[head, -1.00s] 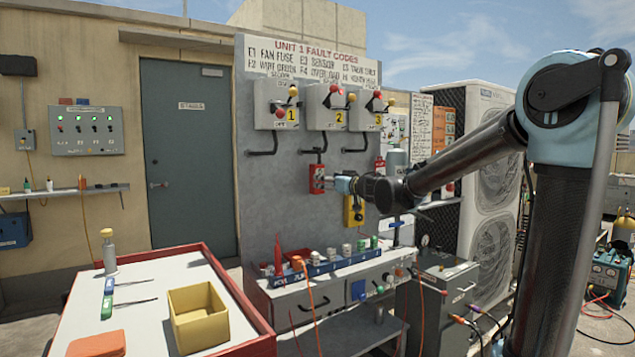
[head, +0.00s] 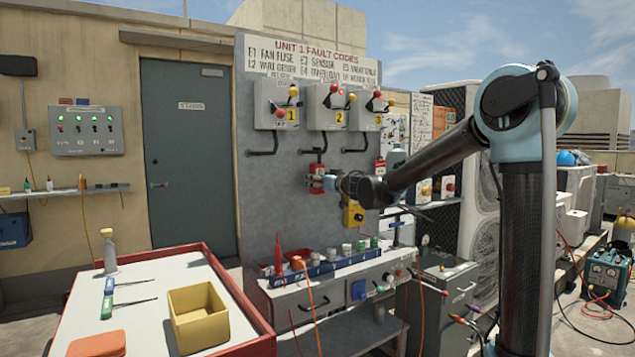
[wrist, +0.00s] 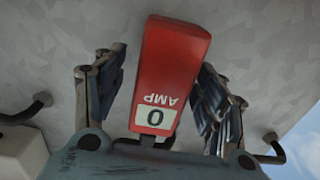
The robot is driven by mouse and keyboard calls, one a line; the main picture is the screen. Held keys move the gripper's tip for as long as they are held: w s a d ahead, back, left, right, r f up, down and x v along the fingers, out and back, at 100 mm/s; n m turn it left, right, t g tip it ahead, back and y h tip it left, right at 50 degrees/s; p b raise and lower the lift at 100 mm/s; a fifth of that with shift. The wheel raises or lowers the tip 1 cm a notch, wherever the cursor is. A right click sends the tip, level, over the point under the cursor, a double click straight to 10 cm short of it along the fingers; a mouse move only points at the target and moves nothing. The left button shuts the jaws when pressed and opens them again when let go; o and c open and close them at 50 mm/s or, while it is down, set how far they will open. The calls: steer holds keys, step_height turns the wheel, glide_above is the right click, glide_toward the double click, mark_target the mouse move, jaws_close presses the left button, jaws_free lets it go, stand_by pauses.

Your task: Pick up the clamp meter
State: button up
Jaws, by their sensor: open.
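The clamp meter (wrist: 176,62) is red, with a white label reading AMP and 0. It is upside down in the wrist view, between the two fingers of my gripper (wrist: 155,78). In the head view the red clamp meter (head: 316,172) is against the grey panel, partly covered by my gripper (head: 326,183).
A yellow meter (head: 353,214) hangs just below and right of my gripper. The grey panel (head: 265,200) is close behind. Numbered boxes (head: 328,110) with pipes sit above. A bench with a blue tray (head: 335,266) stands below.

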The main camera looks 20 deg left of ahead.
mark_target(321, 170)
steer(key=shift+c, duration=0.6)
steer(key=c, duration=1.2)
steer(key=shift+r, duration=0.5)
steer(key=r, duration=0.1)
steer(key=d+r, duration=0.1)
steer(key=shift+s+r, duration=0.3)
steer(key=shift+s, duration=0.1)
steer(key=v, duration=1.6)
steer(key=shift+s+d, duration=0.25)
steer(key=shift+d, duration=0.05)
